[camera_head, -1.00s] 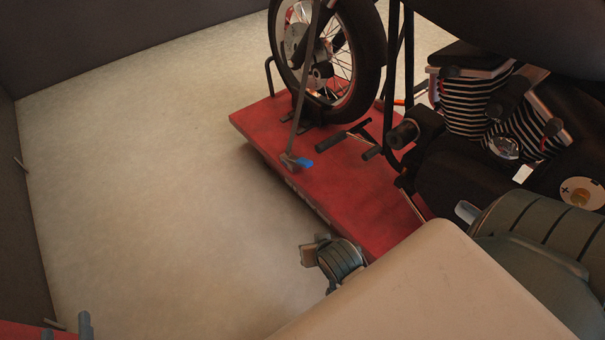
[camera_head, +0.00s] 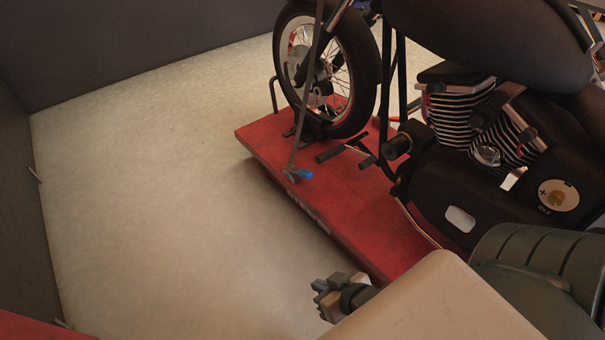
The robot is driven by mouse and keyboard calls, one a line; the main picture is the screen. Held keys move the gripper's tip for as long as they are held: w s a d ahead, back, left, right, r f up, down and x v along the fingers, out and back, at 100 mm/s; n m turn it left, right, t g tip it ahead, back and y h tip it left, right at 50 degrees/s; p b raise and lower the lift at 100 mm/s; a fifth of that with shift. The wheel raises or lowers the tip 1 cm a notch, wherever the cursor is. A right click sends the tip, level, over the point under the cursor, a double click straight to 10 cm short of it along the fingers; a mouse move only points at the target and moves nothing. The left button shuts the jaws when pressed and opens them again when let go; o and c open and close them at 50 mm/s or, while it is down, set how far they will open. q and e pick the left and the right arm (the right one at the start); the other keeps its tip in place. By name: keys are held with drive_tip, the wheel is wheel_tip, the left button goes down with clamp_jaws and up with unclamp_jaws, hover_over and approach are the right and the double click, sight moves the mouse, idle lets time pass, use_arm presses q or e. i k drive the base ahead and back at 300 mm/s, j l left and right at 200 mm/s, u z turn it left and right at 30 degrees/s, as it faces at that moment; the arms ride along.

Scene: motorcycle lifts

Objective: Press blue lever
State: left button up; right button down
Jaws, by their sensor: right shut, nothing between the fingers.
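The blue lever (camera_head: 304,174) is a small blue piece beside a grey strap end, on the left edge of the red motorcycle lift (camera_head: 350,222). My right gripper (camera_head: 318,298) shows at the bottom middle, just left of the lift's edge and over the pale floor. It is shut and empty, and apart from the blue lever, which is farther up in the picture. My right arm covers the near part of the lift. My left gripper is not in view.
A black motorcycle (camera_head: 480,130) stands on the lift, its front wheel (camera_head: 328,75) behind the lever. The pale floor (camera_head: 160,190) left of the lift is clear. A dark wall (camera_head: 110,45) closes the far left. Another red surface (camera_head: 35,328) shows at bottom left.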

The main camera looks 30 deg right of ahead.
sight(305, 174)
drive_tip(key=i, duration=1.15)
drive_tip(key=i+z, duration=0.2)
drive_tip(key=z, duration=1.95)
drive_tip(key=l, duration=0.1)
